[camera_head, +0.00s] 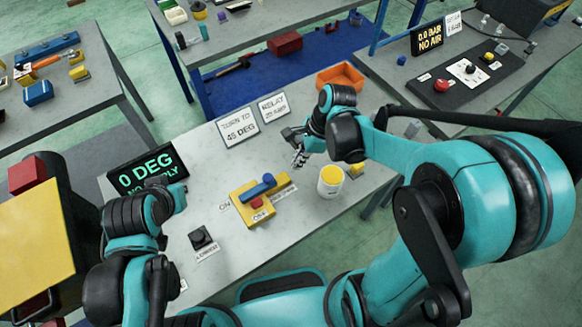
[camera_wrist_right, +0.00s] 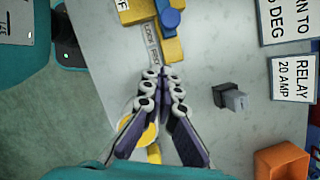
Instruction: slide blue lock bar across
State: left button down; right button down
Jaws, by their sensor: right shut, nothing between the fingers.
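The blue lock bar (camera_head: 258,188) lies across a yellow block (camera_head: 259,207) on the grey table in the head view. A small red piece (camera_head: 257,203) sits beside the bar. The bar also shows at the top of the right wrist view (camera_wrist_right: 170,17). My right gripper (camera_head: 299,155) is above the table, to the upper right of the block. In the wrist view its fingertips (camera_wrist_right: 163,71) are together and empty, pointing toward the block, apart from the bar. My left arm is at the left; its fingers do not show.
A display (camera_head: 148,174) reads 0 DEG. Two signs (camera_head: 238,127) stand behind. A white cup with yellow contents (camera_head: 331,181) is right of the block, and a black switch (camera_head: 199,236) is in front. An orange bin (camera_head: 340,77) is at the back.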

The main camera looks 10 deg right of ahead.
jog(key=v, duration=0.4)
jog(key=shift+p, duration=0.35)
jog(key=shift+f, duration=0.1)
